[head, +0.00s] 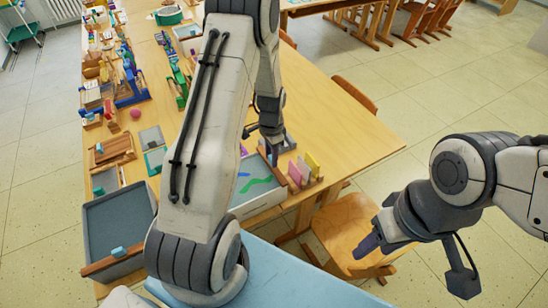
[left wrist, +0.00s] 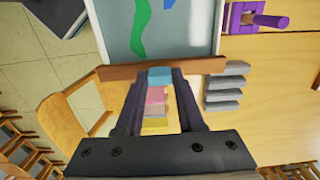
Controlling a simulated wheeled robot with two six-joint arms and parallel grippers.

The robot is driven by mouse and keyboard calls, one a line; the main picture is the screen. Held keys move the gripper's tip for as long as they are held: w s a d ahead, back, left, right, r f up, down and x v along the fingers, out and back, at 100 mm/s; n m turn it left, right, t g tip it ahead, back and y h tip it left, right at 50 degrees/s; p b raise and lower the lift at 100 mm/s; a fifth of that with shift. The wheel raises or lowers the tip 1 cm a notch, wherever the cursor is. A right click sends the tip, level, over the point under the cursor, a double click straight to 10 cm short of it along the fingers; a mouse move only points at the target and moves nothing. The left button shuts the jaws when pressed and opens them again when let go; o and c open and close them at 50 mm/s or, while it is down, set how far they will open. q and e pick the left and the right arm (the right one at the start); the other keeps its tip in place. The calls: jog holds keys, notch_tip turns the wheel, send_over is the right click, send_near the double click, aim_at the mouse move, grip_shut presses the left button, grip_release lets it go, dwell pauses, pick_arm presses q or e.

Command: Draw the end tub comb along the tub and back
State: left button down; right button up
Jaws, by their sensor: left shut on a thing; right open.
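The tub (head: 262,200) is a shallow pale tray with green and blue streaks on its floor; it also shows at the top of the left wrist view (left wrist: 118,30). A brown wooden comb bar (left wrist: 118,72) lies along the tub's near edge in that view, with a teal handle block (left wrist: 160,74) at its middle. My left gripper (head: 272,155) is over the tub's far right part, shut on the teal handle. The comb's teeth are hidden. My right gripper (head: 415,262) is open and empty, over the floor beside the chair.
A second grey tub (head: 97,215) with its own wooden bar and teal handle (head: 118,253) stands at the left. Pink and yellow pieces (head: 312,162) stand beside the streaked tub. Grey wedges (left wrist: 225,92) lie near the comb. A wooden chair (head: 345,235) stands close to the table.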

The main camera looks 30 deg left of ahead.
pick_arm(q)
jog(key=shift+w+d, duration=0.1)
jog(key=shift+w, duration=0.15)
jog(key=c, duration=0.5)
grip_release()
jog(key=shift+d, duration=0.15)
notch_tip(320, 180, up, 10)
jog(key=shift+r+b, duration=0.25)
jog(key=shift+b, duration=0.55)
